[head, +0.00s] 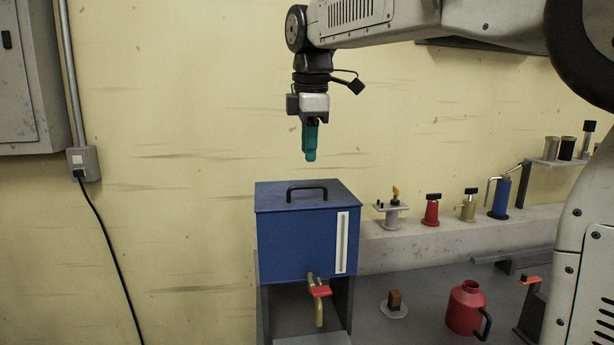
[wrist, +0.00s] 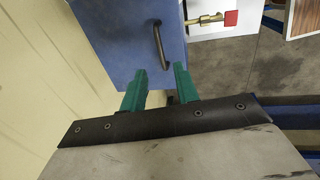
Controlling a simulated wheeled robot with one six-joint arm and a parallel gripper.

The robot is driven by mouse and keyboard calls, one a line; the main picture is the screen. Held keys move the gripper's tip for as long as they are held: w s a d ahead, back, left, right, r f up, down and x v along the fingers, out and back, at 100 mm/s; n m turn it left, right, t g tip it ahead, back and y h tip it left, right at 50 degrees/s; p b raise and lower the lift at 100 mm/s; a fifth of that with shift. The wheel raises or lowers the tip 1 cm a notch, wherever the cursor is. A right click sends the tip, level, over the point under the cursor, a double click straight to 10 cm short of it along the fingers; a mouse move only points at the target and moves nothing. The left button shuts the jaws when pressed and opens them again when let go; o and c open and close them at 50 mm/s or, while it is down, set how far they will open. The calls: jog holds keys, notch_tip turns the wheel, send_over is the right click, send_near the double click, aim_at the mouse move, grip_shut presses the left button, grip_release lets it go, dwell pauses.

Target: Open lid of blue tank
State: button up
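The blue tank (head: 295,246) stands on a grey stand in the head view, with a white gauge strip and a brass tap with a red handle on its front. Its flat blue lid (head: 270,199) is shut and carries a black handle (head: 307,188). My gripper (head: 310,158) points down above the lid, apart from it. In the wrist view the two green fingers (wrist: 159,78) are spread with nothing between them. The black handle (wrist: 160,43) lies just beyond the fingertips there, on the blue lid (wrist: 108,30).
A red jug (head: 465,308) and a small brown block on a round base (head: 394,302) sit on the grey bench to the right. A ledge behind holds a red bottle (head: 431,211), a blue can (head: 501,197) and other items. The air around my gripper is clear.

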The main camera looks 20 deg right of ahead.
send_over(307, 202)
notch_tip(307, 202, down, 7)
dwell(0.3)
grip_shut()
